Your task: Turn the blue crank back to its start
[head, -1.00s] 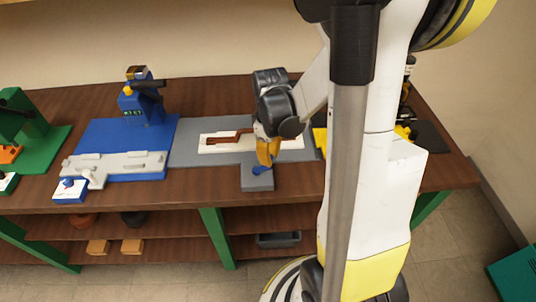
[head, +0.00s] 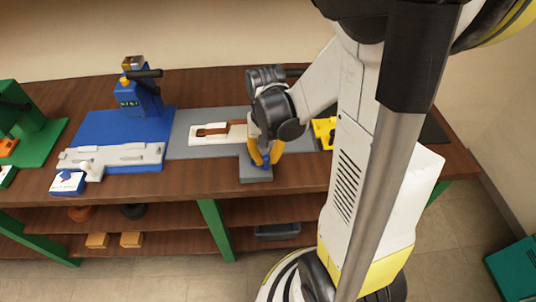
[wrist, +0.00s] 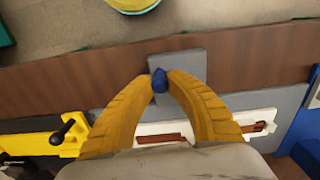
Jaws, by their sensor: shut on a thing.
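The blue crank shows as a small blue knob (wrist: 159,80) in the wrist view, over the narrow front part of the grey base plate (wrist: 180,62). In the head view its knob (head: 262,160) is partly covered by the yellow fingers. My gripper (wrist: 160,79) has its two yellow fingertips closed on the knob, one on each side; it also shows in the head view (head: 265,158). The crank's arm and pivot are hidden, so I cannot tell its angle. A white slotted plate (head: 199,140) with a red-brown strip (head: 212,131) lies behind my gripper.
A blue fixture (head: 140,98) with a black handle stands left on the bench, with a pale grey bar (head: 110,155) before it. A green fixture (head: 40,135) stands further left. A yellow fixture (head: 324,132) is close right. Bare wood runs along the front edge.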

